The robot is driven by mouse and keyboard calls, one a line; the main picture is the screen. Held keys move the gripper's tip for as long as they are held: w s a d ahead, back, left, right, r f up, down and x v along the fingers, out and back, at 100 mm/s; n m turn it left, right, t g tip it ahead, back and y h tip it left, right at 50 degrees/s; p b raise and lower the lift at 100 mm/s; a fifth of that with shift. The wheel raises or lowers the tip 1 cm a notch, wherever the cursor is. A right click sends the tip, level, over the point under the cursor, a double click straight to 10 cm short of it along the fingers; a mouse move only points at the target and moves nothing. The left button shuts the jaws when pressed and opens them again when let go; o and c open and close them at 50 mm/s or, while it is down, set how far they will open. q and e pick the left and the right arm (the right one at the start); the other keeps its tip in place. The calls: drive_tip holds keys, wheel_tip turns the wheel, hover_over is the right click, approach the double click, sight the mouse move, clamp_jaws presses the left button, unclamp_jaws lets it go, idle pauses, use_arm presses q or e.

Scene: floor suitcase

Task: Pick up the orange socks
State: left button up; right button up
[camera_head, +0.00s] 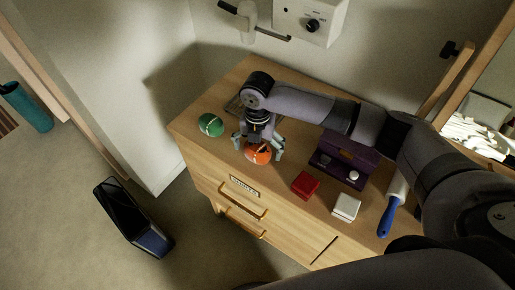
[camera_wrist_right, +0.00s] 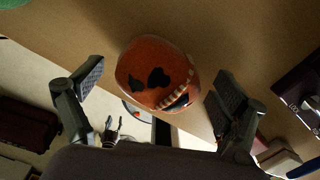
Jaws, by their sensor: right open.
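The orange socks are a rolled ball (camera_head: 258,153) with a dark face pattern, resting on the wooden dresser top near its front edge. They also show in the right wrist view (camera_wrist_right: 150,65), between and beyond the fingers. My right gripper (camera_head: 259,150) is open, pointing down over the socks, with one finger on each side. It also shows in the right wrist view (camera_wrist_right: 160,90), with a gap between each finger pad and the ball. A small two-pronged shape low in the wrist view looks like my left gripper (camera_wrist_right: 112,130); its opening is unclear. The head view does not show it.
On the dresser (camera_head: 285,212) stand a green ball (camera_head: 210,125) to the left, a red box (camera_head: 305,184), a white box (camera_head: 346,207), a purple case (camera_head: 343,160) and a blue-handled brush (camera_head: 388,217) to the right. A dark suitcase (camera_head: 135,220) stands on the floor.

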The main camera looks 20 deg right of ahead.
drive_tip(key=c, duration=1.2)
